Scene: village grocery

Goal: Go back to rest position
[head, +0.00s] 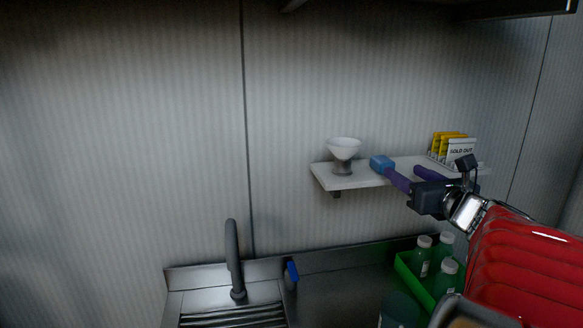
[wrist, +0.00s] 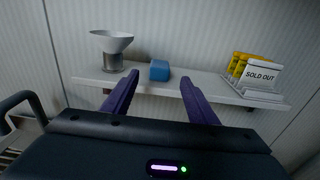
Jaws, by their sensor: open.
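My gripper (wrist: 160,92) is open, with its two purple fingers apart and nothing between them. In the head view my gripper (head: 395,174) reaches from the right, in front of the white wall shelf (head: 335,181). A blue block (wrist: 160,70) sits on the shelf, seen beyond the gap between the fingers in the wrist view. In the head view the blue block (head: 381,163) appears close to the tip of one finger; I cannot tell there whether they touch.
A white bowl on a grey base (head: 344,152) stands at the shelf's left. A "SOLD OUT" sign (wrist: 261,76) and yellow packets (head: 447,143) stand at its right. Below are a sink tap (head: 233,262) and a green crate (head: 406,268) with several bottles. The wall at left is bare.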

